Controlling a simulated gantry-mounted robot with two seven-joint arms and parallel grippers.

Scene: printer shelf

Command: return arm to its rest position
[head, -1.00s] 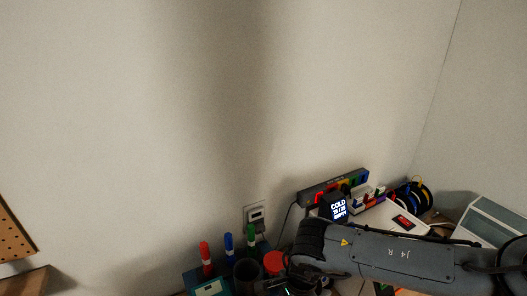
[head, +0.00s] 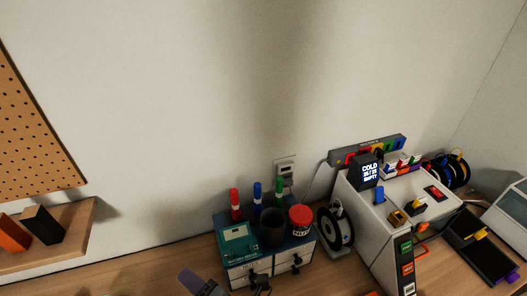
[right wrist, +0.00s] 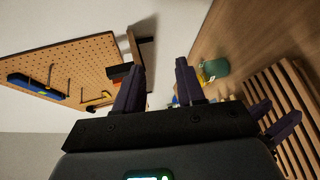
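My right gripper (right wrist: 160,65) shows in the right wrist view with two dark purple fingers standing apart and nothing visible between them. In the head view only a dark purple tip of my right gripper (head: 197,282) shows at the bottom edge, in front of and left of the teal-topped drawer box. No held object is visible. Two more dark purple pieces stand at the right of the right wrist view; they look like fingers of my left gripper, but I cannot tell their state. My left gripper does not show clearly in the head view.
The teal-topped drawer box (head: 233,239) carries markers, a dark cup (head: 272,227) and a red-lidded jar (head: 300,219). A spool (head: 340,226) and a white printer (head: 359,232) stand right of it. A wooden shelf (head: 70,238) and pegboard (head: 35,130) are at left.

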